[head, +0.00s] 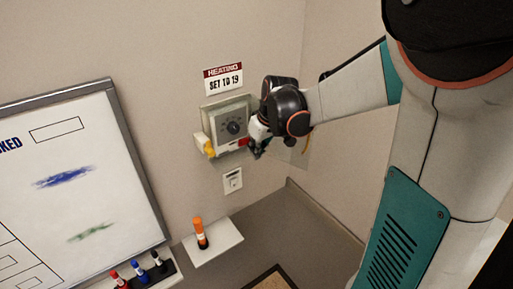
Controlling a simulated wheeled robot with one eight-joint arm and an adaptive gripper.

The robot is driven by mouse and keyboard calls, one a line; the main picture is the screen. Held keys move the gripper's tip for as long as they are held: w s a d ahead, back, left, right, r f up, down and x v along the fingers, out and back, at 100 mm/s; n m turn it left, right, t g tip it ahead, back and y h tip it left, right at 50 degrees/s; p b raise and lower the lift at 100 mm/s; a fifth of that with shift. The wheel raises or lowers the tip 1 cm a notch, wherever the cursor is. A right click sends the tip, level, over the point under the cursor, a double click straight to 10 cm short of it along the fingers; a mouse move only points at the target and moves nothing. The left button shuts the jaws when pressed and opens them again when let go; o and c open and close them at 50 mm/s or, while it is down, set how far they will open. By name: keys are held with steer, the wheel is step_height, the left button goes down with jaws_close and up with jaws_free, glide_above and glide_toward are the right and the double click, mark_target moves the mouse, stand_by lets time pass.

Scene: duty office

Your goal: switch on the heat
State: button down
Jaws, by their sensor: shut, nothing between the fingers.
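A sign (223,79) above reads "HEATING SET TO 19". A small white wall plate (233,180) sits below the box. My gripper (256,153) is shut and empty at the lower right edge of the box. I cannot tell whether it touches the box. My wrist hides part of the box's right side.
A whiteboard (60,240) with a grey frame fills the left. A tray below it holds red, blue and black markers (138,270). A small white shelf (215,246) under the box carries an upright orange-topped object (200,233). The wall corner is close on the right.

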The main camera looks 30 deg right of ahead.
steer(key=p+v, duration=0.6)
steer(key=v, duration=0.4)
steer(key=shift+s+a+p, duration=0.25)
steer(key=shift+s+p, duration=0.15)
steer(key=shift+w, duration=0.15)
steer(key=s+a+f+t+b, duration=0.1)
steer(key=s+a+f+b, duration=0.2)
steer(key=a+b, duration=0.55)
steer(key=s+a+f+b, duration=0.1)
steer(key=s+f+b, duration=0.3)
steer(key=f+b, duration=0.3)
steer(key=s+a+f+m+t+b, duration=0.1)
steer(key=s+f+b, duration=0.4)
steer(key=f+b, duration=0.3)
steer(key=s+a+f+b, duration=0.2)
steer(key=s+f+b, duration=0.3)
steer(key=f+b, duration=0.3)
steer(key=shift+f+m+t+h, duration=0.3)
steer(key=shift+f+m+t, duration=0.1)
steer(key=shift+f, duration=0.4)
